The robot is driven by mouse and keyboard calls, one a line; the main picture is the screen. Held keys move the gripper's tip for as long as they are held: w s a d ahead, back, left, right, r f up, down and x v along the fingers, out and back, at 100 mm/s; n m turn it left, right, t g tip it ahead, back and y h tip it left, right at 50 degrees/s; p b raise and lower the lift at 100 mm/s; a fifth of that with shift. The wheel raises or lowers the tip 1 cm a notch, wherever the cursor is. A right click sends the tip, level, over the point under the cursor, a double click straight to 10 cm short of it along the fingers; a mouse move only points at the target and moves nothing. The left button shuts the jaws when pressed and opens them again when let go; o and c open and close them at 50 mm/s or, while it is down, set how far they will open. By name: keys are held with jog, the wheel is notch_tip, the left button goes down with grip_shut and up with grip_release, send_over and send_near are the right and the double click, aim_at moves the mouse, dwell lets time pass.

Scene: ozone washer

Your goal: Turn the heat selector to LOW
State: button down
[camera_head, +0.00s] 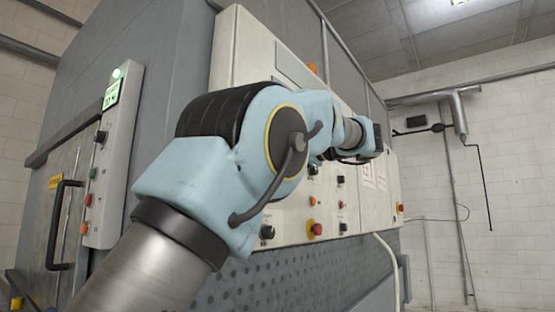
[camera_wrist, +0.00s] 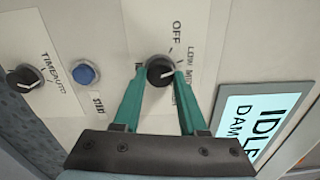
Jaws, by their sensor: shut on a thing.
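The heat selector is a round black knob (camera_wrist: 160,70) on a pale panel in the wrist view. Labels around it read OFF above and LOW and MED to the right; others are partly hidden by the fingers. A pale mark shows on the knob face, but I cannot tell exactly which label it points at. My gripper (camera_wrist: 161,73) has its two teal fingers on either side of the knob and is shut on it. In the head view my arm covers the selector and the fingers.
Left of the selector in the wrist view are a blue button (camera_wrist: 86,72) marked START and a timer knob (camera_wrist: 24,77). A lit display (camera_wrist: 262,118) reading IDLE is at right. In the head view, a red stop button (camera_head: 315,229) and other controls sit below my arm.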

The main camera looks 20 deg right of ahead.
dwell(0.4)
jog(key=shift+c, duration=2.2)
grip_release()
jog(key=shift+s, duration=0.1)
jog(key=v, duration=1)
jog(key=shift+s+d+b, duration=0.2)
jog(key=shift+s+b, duration=0.05)
jog(key=shift+b, duration=0.15)
